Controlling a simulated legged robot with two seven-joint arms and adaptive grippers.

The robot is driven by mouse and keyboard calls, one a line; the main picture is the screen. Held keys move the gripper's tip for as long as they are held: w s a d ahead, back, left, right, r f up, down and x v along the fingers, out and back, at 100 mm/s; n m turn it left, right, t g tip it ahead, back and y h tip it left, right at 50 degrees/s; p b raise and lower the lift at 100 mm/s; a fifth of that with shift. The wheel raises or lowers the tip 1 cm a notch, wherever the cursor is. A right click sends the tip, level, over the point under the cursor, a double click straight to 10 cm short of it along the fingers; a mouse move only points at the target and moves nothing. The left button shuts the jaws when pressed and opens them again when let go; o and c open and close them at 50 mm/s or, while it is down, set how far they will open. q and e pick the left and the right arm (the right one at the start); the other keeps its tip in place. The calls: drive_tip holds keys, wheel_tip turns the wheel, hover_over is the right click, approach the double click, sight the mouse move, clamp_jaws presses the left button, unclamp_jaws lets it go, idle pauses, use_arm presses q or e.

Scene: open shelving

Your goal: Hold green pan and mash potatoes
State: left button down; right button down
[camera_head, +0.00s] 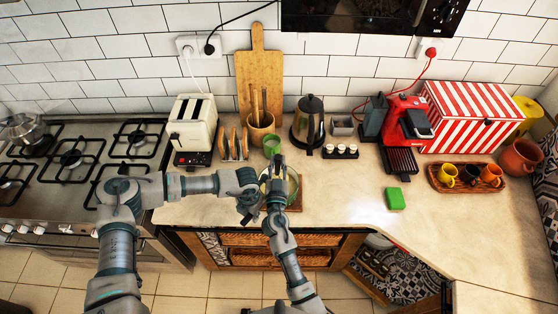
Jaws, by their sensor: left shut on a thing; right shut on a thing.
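The green pan (293,186) is on the counter at the front middle, mostly hidden behind my grippers; only its pale green rim and part of its inside show. My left gripper (246,213) is at the pan's left side, shut on what appears to be its handle. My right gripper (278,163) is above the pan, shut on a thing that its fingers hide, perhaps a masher. The potatoes cannot be made out.
A green cup (272,146) and a wooden utensil pot (261,133) stand just behind the pan. A toast rack (233,146) and toaster (191,126) are left. A green sponge (395,198) lies right, with clear counter around it.

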drive_tip(key=shift+s+d+f+y, duration=0.1)
drive_tip(key=shift+s+y, duration=0.2)
drive_tip(key=shift+s, duration=0.8)
drive_tip(key=d, duration=0.3)
drive_tip(key=shift+w+r, duration=0.35)
drive_tip(key=shift+w, duration=0.15)
drive_tip(key=shift+w+f, duration=0.2)
drive_tip(key=shift+w, duration=0.3)
drive_tip(key=shift+s+f, duration=0.1)
drive_tip(key=shift+f, duration=0.05)
drive_tip(key=shift+a, duration=0.1)
